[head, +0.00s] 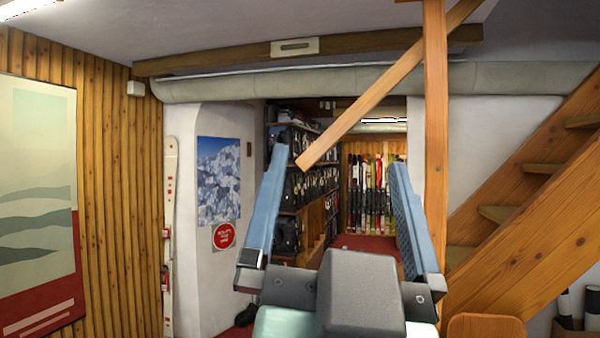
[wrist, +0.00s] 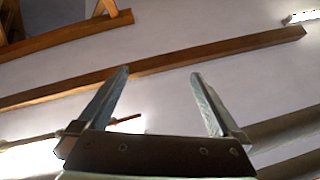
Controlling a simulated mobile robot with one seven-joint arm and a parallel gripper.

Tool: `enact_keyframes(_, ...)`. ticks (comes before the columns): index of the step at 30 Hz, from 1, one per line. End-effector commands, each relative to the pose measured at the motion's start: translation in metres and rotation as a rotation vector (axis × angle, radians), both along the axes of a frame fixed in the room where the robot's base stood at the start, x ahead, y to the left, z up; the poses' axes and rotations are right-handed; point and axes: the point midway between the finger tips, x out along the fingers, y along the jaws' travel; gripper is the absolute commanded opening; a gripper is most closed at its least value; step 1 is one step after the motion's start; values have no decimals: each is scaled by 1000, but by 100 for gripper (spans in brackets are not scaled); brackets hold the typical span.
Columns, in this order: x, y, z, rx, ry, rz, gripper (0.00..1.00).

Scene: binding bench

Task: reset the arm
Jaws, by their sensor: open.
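My gripper (head: 338,170) stands in the lower middle of the head view, its two blue-grey fingers pointing up and wide apart. It is open, with nothing between the fingers but the far room behind. In the wrist view my gripper (wrist: 160,82) also shows open and empty, against the pale ceiling and a brown beam (wrist: 150,67). My arm below the gripper fills the bottom of the head view and hides what lies behind it.
A wooden post (head: 436,130) and a wooden staircase (head: 530,240) stand at the right. A slanted brace (head: 385,88) crosses above my gripper. A plank wall with a poster (head: 38,200) is at the left. Shelves (head: 290,190) and skis (head: 372,190) are far back.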

Motion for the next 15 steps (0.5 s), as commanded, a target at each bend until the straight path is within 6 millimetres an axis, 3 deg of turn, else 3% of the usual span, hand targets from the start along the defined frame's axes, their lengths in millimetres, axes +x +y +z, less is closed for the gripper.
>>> enact_keyframes(3, -25, 22, 13, -115, -80, -17, 100)
enact_keyframes(6, -33, 29, 17, -150, -110, -25, 100)
enact_keyframes(15, -33, 29, 17, -154, -110, -27, 100)
